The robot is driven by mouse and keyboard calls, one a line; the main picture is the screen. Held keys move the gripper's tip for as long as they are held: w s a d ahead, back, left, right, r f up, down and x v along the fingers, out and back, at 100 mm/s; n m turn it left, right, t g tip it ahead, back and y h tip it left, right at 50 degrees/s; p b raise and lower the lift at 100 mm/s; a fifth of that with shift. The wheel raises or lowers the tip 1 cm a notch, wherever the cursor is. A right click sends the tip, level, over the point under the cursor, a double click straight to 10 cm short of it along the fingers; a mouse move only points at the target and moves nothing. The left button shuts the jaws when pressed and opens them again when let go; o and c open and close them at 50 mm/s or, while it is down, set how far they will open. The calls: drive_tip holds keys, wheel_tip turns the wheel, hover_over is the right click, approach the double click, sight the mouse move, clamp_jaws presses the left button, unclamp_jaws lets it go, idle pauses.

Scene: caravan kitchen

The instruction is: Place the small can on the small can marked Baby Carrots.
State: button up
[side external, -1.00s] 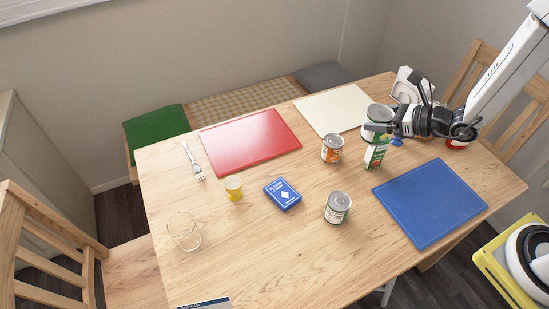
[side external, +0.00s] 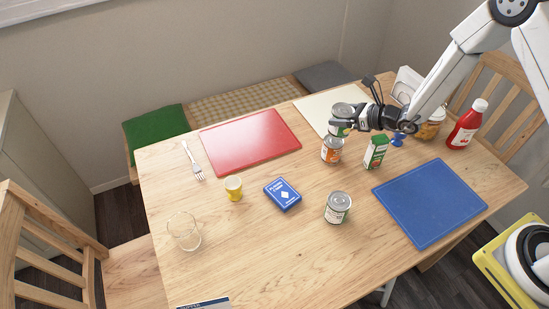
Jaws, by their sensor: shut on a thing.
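My gripper (side external: 341,126) is shut on a small metal can (side external: 342,108) with a pale and green label, held upright. Directly below it in the picture, a small can with an orange label (side external: 331,153) stands on the table; its lettering is too small to read. The held can and my gripper hide most of the orange can's top. I cannot tell whether the two cans touch. Another small can (side external: 338,208), with a white and green label, stands upright on the table nearer the camera.
A green and white carton (side external: 376,151) stands just right of the orange-label can. Red (side external: 250,142), cream (side external: 313,104) and blue (side external: 430,204) boards lie flat. A ketchup bottle (side external: 467,126) stands at right.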

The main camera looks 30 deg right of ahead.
drive_tip(key=shift+w+f, duration=0.3)
drive_tip(key=shift+w+f, duration=0.25)
drive_tip(key=shift+f, duration=1.6)
drive_tip(key=o, duration=1.2)
drive_tip(key=shift+f, duration=0.15)
drive_tip(key=shift+c, duration=0.2)
